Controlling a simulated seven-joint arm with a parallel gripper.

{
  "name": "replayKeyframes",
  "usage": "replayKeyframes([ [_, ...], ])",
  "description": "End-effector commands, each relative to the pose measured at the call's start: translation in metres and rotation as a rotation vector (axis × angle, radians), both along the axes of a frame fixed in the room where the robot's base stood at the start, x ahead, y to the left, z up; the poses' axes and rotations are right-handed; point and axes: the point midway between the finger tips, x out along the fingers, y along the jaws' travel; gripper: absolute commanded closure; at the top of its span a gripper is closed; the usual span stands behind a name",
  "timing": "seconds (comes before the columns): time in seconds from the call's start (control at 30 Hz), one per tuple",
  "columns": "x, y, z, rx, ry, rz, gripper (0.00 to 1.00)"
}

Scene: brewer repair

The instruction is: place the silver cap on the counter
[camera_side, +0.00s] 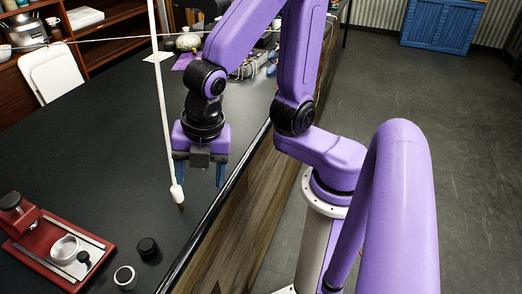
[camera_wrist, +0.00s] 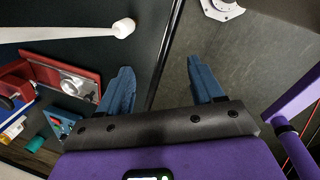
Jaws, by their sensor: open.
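My gripper (camera_side: 201,176) hangs over the front edge of the dark counter (camera_side: 105,135), its two blue fingers apart with nothing between them. The wrist view also shows the open fingers (camera_wrist: 158,72) spanning the counter edge and the floor. A red brewer (camera_side: 38,240) stands on the counter at lower left, with a silver-white round part (camera_side: 65,249) on it. A small round piece with a silver-white rim and dark centre (camera_side: 124,277) sits in front of the brewer; I cannot tell whether this is the silver cap. The brewer also shows in the wrist view (camera_wrist: 60,75), left of my fingers.
A small black round piece (camera_side: 148,248) sits on the counter near the rimmed one. A white pole (camera_side: 163,100) stands close beside my gripper. A white board (camera_side: 52,73) and clutter lie at the back. The counter middle is clear; the floor lies beyond the edge.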

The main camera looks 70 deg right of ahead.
Motion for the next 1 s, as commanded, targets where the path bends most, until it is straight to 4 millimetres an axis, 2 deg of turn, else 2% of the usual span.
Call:
replayKeyframes([
  [0.03, -0.008, -0.017, 0.000, 0.018, 0.021, -0.109, 0.34],
  [0.2, -0.040, -0.058, 0.000, 0.064, 0.093, -0.472, 0.34],
  [0.4, -0.073, -0.089, 0.000, 0.090, 0.156, -0.790, 0.34],
  [0.6, -0.086, -0.099, 0.000, 0.095, 0.178, -0.907, 0.34],
  [1.0, -0.086, -0.099, 0.000, 0.094, 0.179, -0.911, 0.34],
])
